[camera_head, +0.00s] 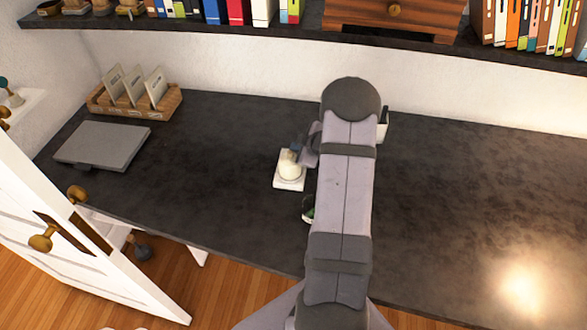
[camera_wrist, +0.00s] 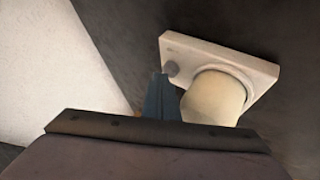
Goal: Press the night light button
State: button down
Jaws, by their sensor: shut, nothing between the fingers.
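The night light is a white square base (camera_head: 287,185) with a rounded cream lamp (camera_head: 289,167) on it, standing on the dark desk left of my arm. In the wrist view the base (camera_wrist: 240,60) and lamp (camera_wrist: 212,98) show close up. A small grey round button (camera_wrist: 170,68) sits at the base's corner. My gripper (camera_wrist: 158,76) is shut and empty, its blue-grey fingertips right beside the button. I cannot tell whether they touch it. In the head view my gripper (camera_head: 296,148) is at the far side of the lamp, and the button is hidden.
The desk (camera_head: 220,140) is clear around the light. A closed grey laptop (camera_head: 102,146) and a wooden card holder (camera_head: 135,101) lie at left. A dark and green item (camera_head: 308,209) is partly hidden by my arm. A shelf (camera_head: 170,28) with books runs above the back.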

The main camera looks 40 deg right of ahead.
jog(key=shift+f, duration=0.45)
dwell(0.4)
jog(key=shift+r, duration=0.1)
jog(key=shift+r+p, duration=0.3)
dwell(0.3)
notch_tip(320, 180, up, 6)
jog(key=p, duration=0.6)
dwell(0.5)
